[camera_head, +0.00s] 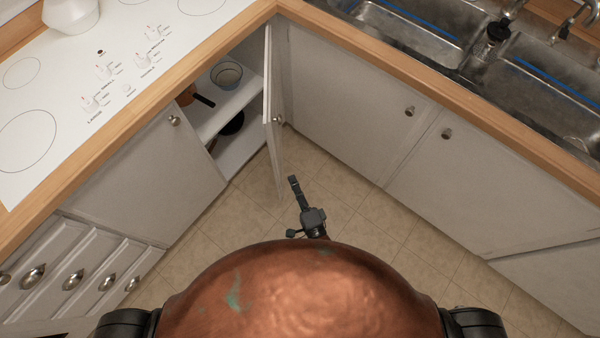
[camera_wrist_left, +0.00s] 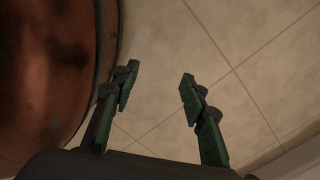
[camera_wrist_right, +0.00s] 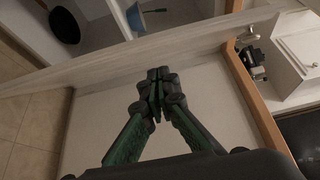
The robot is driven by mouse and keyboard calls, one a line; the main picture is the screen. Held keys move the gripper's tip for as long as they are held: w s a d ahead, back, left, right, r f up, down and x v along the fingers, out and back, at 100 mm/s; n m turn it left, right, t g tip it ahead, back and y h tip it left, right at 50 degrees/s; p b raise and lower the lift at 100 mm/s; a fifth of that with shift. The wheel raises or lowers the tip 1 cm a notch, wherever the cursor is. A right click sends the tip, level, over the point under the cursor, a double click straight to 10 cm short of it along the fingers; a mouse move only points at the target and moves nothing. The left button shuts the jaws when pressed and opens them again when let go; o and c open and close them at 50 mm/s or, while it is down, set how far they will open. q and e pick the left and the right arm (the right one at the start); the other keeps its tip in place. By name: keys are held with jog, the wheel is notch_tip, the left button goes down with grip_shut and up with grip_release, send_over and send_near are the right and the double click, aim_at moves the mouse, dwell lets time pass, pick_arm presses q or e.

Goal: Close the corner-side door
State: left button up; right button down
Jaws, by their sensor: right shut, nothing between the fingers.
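The corner-side door (camera_head: 273,110) is white and stands open, seen nearly edge-on in the head view, with a round knob (camera_head: 278,119). The open cabinet (camera_head: 236,108) shows to its left, with shelves inside. My right gripper (camera_head: 293,181) is shut and empty, just right of the door's lower part. In the right wrist view its fingertips (camera_wrist_right: 158,75) are in front of a pale panel, seemingly the door's outer face; I cannot tell whether they touch. My left gripper (camera_wrist_left: 157,78) is open and empty above the floor, and is hidden in the head view.
A closed cabinet front (camera_head: 345,95) stands right of the door, and a closed door (camera_head: 145,165) and drawers stand left. Tiled floor (camera_head: 365,225) is free between them. The wooden counter edge (camera_head: 195,80) runs above.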

jog(key=w+d+r+n+g+y+p, duration=0.35)
jog(key=w+d+r+n+y, duration=0.2)
jog(key=d+r, duration=0.2)
pick_arm(q)
jog(key=s+r, duration=0.1)
jog(key=s, duration=0.5)
jog(key=shift+s+a+p, duration=0.15)
jog(key=shift+a+p, duration=0.25)
pick_arm(e)
jog(key=w+a, duration=0.6)
jog(key=a, duration=0.5)
jog(key=shift+f+m+g+y, duration=0.35)
jog(key=shift+g, duration=0.1)
pick_arm(q)
jog(key=shift+r, duration=0.15)
